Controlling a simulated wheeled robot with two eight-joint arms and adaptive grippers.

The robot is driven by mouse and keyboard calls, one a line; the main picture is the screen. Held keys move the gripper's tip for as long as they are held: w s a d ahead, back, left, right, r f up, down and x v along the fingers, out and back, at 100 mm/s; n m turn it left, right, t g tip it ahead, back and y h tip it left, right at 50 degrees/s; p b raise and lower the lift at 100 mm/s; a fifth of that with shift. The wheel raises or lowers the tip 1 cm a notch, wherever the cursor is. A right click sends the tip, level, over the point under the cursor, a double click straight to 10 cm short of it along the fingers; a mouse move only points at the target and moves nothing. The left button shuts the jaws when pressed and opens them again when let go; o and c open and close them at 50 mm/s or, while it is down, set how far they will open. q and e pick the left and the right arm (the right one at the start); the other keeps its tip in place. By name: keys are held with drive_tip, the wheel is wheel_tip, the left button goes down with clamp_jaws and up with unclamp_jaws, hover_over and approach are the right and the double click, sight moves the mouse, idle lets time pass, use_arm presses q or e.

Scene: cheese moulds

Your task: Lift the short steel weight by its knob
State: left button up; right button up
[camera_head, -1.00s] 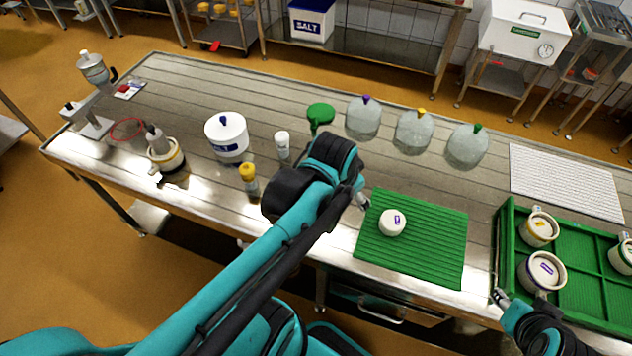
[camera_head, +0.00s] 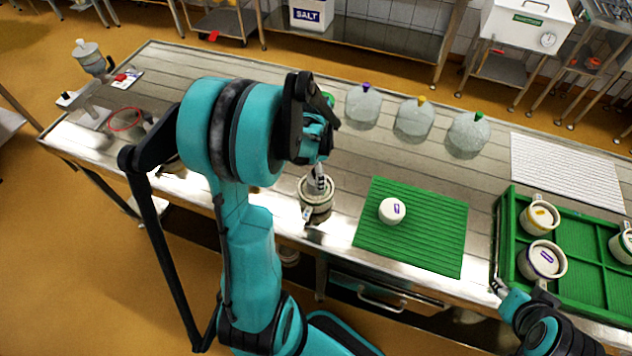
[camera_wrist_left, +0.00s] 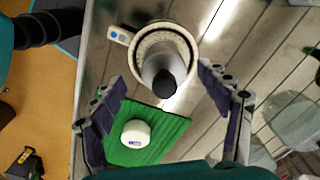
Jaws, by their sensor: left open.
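A grey steel weight (camera_wrist_left: 158,68) with a black knob (camera_wrist_left: 165,82) stands in a cream mould (camera_wrist_left: 181,38) in the left wrist view. In the head view the weight (camera_head: 317,183) and mould (camera_head: 316,207) stand near the table's front edge, left of the green mat. My left gripper (camera_head: 318,160) is above them, its fingers partly hidden. In the wrist view the open fingers (camera_wrist_left: 160,97) lie either side of the knob, apart from it. Another grey weight (camera_head: 149,120) at left is mostly hidden behind my arm. My right gripper (camera_head: 498,288) is by the green tray; its jaws are unclear.
A white cheese (camera_head: 392,211) lies on the green mat (camera_head: 437,243). The green tray (camera_head: 508,215) at right holds several moulds. Clear domes with coloured knobs (camera_head: 414,118) stand along the back. A white ribbed mat (camera_head: 568,172) lies at back right.

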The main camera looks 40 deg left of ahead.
use_arm(q)
drive_tip(key=f, duration=0.4)
drive_tip(key=shift+w+b, duration=0.4)
drive_tip(key=c, duration=1.7)
drive_tip(key=shift+c, duration=0.2)
drive_tip(key=shift+r, duration=0.1)
wheel_tip(320, 180, up, 4)
drive_tip(key=shift+f+p, duration=0.1)
drive_tip(key=shift+p, duration=0.45)
drive_tip(key=w+d+r+p, duration=0.1)
drive_tip(key=w+d+r, duration=0.6)
drive_tip(key=w+d, duration=0.1)
drive_tip(key=shift+w, duration=0.25)
drive_tip(key=shift+r, duration=0.1)
wheel_tip(320, 180, up, 8)
drive_tip(key=p, duration=0.5)
drive_tip(key=shift+p, duration=0.4)
